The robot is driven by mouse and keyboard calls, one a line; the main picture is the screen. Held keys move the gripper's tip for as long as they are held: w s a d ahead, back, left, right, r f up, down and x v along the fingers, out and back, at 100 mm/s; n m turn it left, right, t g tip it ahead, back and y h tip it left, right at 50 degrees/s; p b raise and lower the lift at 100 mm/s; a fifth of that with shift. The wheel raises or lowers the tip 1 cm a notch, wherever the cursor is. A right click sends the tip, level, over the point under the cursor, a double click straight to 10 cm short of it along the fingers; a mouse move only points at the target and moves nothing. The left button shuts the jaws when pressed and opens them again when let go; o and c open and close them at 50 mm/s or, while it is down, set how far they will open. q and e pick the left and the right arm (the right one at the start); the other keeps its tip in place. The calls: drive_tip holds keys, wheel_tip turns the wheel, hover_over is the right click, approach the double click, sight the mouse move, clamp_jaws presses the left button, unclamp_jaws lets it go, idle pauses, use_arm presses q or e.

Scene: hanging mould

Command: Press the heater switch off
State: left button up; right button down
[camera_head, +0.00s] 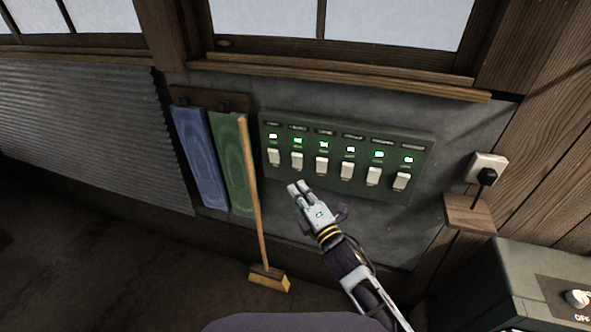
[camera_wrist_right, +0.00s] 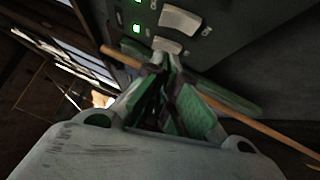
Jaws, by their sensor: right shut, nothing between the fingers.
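A dark green switch panel (camera_head: 345,158) is on the grey wall, with a row of several white rocker switches. Each has a lit green lamp above it. The labels are too small to read, so I cannot tell which one is the heater switch. My right gripper (camera_head: 299,189) is shut and empty, just below the panel's left half in the head view. In the right wrist view the gripper's fingertips (camera_wrist_right: 166,62) are close below two white switches, one at the panel's edge (camera_wrist_right: 166,45); contact cannot be told. My left gripper is not in view.
A blue board (camera_head: 198,155) and a green board (camera_head: 231,165) hang left of the panel. A broom (camera_head: 256,210) leans in front of the green one. A plugged socket (camera_head: 487,168) and small shelf (camera_head: 469,213) are at right. A grey-green box (camera_head: 530,285) stands lower right.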

sight(296, 167)
drive_tip(key=shift+w+a+r, duration=0.15)
drive_tip(key=shift+w+r, duration=0.1)
drive_tip(key=shift+w, duration=1.05)
drive_tip(key=shift+w+a+r, duration=0.15)
drive_tip(key=shift+w+r, duration=0.1)
drive_tip(key=shift+w, duration=1.05)
drive_tip(key=shift+w+a+r, duration=0.15)
drive_tip(key=shift+w+r, duration=0.1)
drive_tip(key=shift+w, duration=1.05)
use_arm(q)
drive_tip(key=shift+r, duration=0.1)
use_arm(e)
drive_tip(key=p, duration=0.3)
drive_tip(key=shift+w+d+r+m+h, duration=0.1)
drive_tip(key=shift+w+r+m+h, duration=0.2)
drive_tip(key=shift+r+m, duration=0.1)
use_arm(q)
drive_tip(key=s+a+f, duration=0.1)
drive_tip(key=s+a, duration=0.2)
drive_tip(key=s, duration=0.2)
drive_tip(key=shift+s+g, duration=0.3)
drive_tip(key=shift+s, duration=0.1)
use_arm(e)
drive_tip(key=shift+f, duration=0.15)
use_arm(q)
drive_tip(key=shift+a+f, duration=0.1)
